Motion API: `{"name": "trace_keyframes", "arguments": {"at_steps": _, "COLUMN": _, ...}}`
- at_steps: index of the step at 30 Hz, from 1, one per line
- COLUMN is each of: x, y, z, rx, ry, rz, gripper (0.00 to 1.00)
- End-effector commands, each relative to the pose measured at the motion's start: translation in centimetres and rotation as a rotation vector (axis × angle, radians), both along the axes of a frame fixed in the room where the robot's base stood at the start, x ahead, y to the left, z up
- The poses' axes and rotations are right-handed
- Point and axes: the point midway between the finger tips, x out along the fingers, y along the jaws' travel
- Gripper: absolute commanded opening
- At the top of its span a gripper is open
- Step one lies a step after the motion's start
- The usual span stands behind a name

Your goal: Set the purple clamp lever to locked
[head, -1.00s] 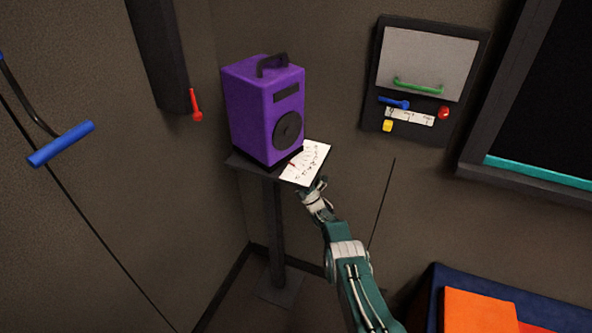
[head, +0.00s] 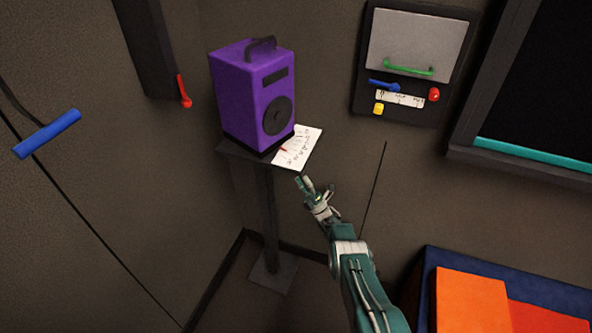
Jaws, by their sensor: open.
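I cannot make out a purple clamp lever in the head view. The only purple thing is a box-shaped device (head: 241,104) with a black top handle and a dark round disc on its front. It stands on a small dark pedestal shelf (head: 232,148). A white card (head: 303,146) with dark marks and a red pointer lies at the device's front right. My gripper (head: 305,184) is open and empty, just below and right of the card in the picture, with a gap between them.
A wall panel (head: 364,103) carries a green handle (head: 408,70), a blue lever (head: 384,86), a red knob (head: 434,95) and a yellow button (head: 379,109). A red lever (head: 184,91) and a blue handle (head: 47,134) are at left. An orange block (head: 470,298) sits at lower right.

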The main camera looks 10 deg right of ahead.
Motion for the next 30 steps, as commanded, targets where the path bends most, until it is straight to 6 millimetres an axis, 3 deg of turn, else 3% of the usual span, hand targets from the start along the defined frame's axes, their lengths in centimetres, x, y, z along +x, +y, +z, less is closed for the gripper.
{"name": "trace_keyframes", "arguments": {"at_steps": 11, "x": -0.6, "y": -0.4, "z": -0.8, "rx": 0.000, "ry": -0.001, "rz": 0.001, "gripper": 0.51}}
{"name": "trace_keyframes", "arguments": {"at_steps": 12, "x": -0.6, "y": -0.4, "z": -0.8, "rx": 0.000, "ry": -0.001, "rz": 0.001, "gripper": 0.42}}
{"name": "trace_keyframes", "arguments": {"at_steps": 15, "x": -0.5, "y": -0.5, "z": -0.8, "rx": -0.004, "ry": 0.004, "rz": -0.009, "gripper": 0.00}}
{"name": "trace_keyframes", "arguments": {"at_steps": 23, "x": -0.1, "y": -0.9, "z": -1.0, "rx": -0.073, "ry": 0.071, "rz": -0.163, "gripper": 0.00}}
{"name": "trace_keyframes", "arguments": {"at_steps": 30, "x": -1.7, "y": -1.1, "z": -0.6, "rx": -0.186, "ry": 0.148, "rz": -0.328, "gripper": 0.00}}
